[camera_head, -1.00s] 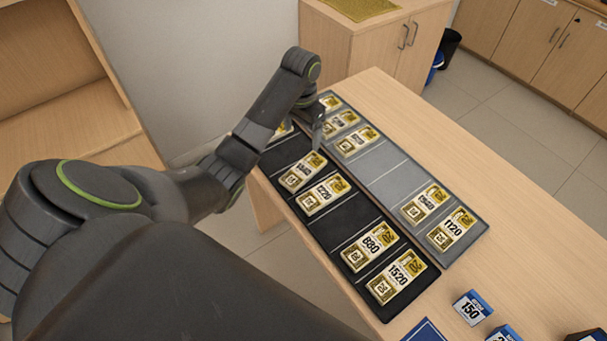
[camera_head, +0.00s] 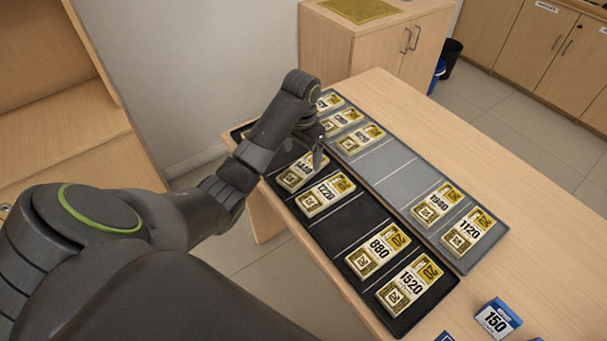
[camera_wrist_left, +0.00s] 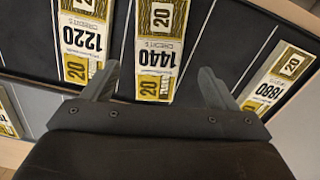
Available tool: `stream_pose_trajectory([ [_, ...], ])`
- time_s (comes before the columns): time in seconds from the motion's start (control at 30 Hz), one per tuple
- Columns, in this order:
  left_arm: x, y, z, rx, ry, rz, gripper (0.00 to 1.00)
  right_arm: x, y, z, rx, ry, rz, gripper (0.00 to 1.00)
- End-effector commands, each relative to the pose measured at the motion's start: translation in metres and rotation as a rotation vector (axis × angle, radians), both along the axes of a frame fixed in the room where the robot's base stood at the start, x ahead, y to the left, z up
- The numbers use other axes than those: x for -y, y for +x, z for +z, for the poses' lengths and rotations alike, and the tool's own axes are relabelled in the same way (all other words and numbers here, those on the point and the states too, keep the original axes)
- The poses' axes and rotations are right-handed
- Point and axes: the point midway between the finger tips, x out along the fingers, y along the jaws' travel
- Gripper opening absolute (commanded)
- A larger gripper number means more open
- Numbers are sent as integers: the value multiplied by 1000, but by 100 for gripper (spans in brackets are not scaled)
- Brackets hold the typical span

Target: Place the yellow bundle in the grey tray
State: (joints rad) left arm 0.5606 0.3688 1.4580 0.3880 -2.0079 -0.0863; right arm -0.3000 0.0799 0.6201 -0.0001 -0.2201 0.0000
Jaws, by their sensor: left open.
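Several yellow-and-white banded bundles lie in two divided trays on the counter. The black tray (camera_head: 345,222) is nearer, with bundles marked 1220 (camera_head: 325,194), 880 (camera_head: 377,250) and 1520 (camera_head: 410,284). The bundle marked 1440 (camera_head: 296,174) also lies there, partly behind my gripper. The grey tray (camera_head: 388,172) lies alongside, with bundles at both ends and bare slots in its middle. My left gripper (camera_head: 318,158) is open and empty over the 1440 bundle. In the left wrist view, the 1440 bundle (camera_wrist_left: 161,45) lies between the open fingers (camera_wrist_left: 156,85). My right gripper is not in view.
A blue-and-white bundle marked 150 (camera_head: 497,318) stands on the counter at the lower right. A wooden cabinet (camera_head: 375,45) stands beyond the far end. The counter (camera_head: 470,150) right of the grey tray is clear.

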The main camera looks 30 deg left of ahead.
Motion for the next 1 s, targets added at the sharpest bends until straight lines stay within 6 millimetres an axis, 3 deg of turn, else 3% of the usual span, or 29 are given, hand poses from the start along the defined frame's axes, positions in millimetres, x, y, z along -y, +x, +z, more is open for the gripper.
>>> stream_pose_trajectory([
  [0.1, 2, 1, -16, -1, -1, 0, 80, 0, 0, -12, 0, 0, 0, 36],
  [0.3, 3, 3, -42, -3, 0, 1, 80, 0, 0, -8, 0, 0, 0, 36],
  [0.63, 3, 3, -50, 0, 0, 0, 80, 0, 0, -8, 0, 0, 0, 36],
  [1.0, 3, 3, -49, 0, 0, 0, 33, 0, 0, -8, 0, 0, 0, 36],
])
